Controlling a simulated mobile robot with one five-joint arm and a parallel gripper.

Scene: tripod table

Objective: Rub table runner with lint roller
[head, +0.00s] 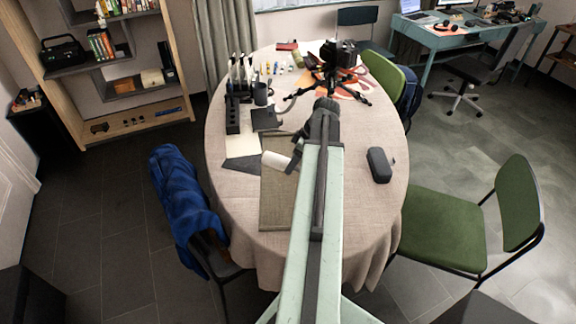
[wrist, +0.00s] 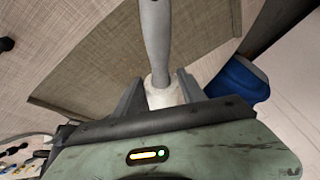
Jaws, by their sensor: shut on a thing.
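The table runner (head: 278,200) is an olive-brown woven strip lying flat on the near left part of the round table (head: 240,190). In the wrist view the runner (wrist: 95,82) shows behind the jaws. My gripper (head: 294,158) is over the far right end of the runner. It is shut on the lint roller, whose white part (head: 277,161) sticks out to its left. In the wrist view the roller's grey part (wrist: 156,35) runs up from between the fingers, with a white part at the jaws. Whether the roller touches the runner I cannot tell.
A black glasses case (head: 379,165) lies right of my arm. A camera on a tripod (head: 334,75) stands behind the gripper. A black organizer (head: 233,115), a dark mug (head: 262,94) and papers (head: 242,164) are at left. Chairs surround the table, one with a blue jacket (head: 185,200).

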